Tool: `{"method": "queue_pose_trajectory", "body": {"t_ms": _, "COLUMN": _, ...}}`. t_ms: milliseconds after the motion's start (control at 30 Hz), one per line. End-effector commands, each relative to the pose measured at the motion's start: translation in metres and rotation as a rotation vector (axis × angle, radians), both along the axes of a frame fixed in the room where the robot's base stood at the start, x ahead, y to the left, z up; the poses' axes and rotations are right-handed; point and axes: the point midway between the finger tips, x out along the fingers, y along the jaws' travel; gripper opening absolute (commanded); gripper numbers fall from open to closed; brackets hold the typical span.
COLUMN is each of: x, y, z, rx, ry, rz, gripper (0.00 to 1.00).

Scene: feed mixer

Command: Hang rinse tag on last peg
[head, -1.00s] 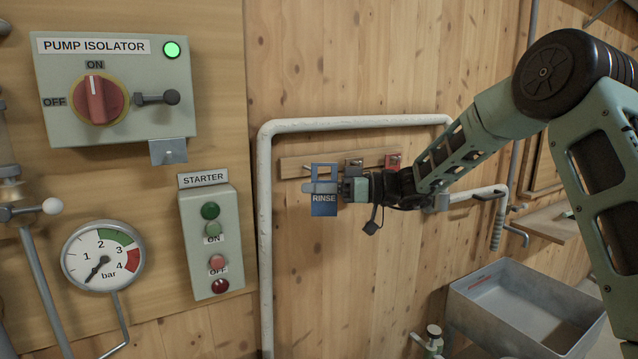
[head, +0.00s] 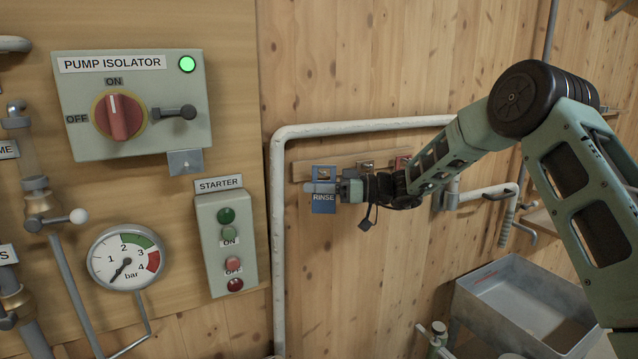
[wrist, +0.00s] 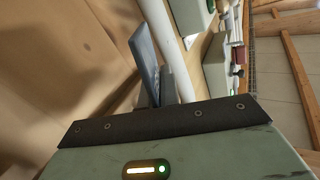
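The blue RINSE tag (head: 324,206) hangs upright in front of the left end of a wooden peg rail (head: 299,172). My gripper (head: 322,188) is shut on the tag across its middle, above the lettering. A peg (head: 324,174) shows within the opening at the tag's top. I cannot tell whether the tag is around the peg or only in front of it. In the wrist view the tag (wrist: 143,42) is seen nearly edge-on, between the fingers (wrist: 165,88).
A grey tag (head: 365,165) and a red tag (head: 402,162) are on the rail to the right, partly behind my arm. A white pipe (head: 278,240) frames the rail at left and top. The starter box (head: 227,245) and pump isolator (head: 130,105) are left. A grey sink (head: 515,300) stands lower right.

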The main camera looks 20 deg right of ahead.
Motion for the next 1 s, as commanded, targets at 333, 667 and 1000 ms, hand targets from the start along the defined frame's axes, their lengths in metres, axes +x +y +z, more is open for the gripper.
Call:
{"method": "queue_pose_trajectory", "body": {"t_ms": 333, "x": 0.012, "y": 0.002, "z": -0.006, "rx": -0.001, "ry": -0.001, "rz": -0.001, "gripper": 0.0}}
{"method": "queue_pose_trajectory", "body": {"t_ms": 667, "x": 0.019, "y": 0.003, "z": -0.01, "rx": -0.001, "ry": -0.002, "rz": 0.0, "gripper": 0.0}}
{"method": "queue_pose_trajectory", "body": {"t_ms": 1000, "x": 0.021, "y": 0.004, "z": -0.011, "rx": -0.001, "ry": -0.002, "rz": -0.001, "gripper": 0.0}}
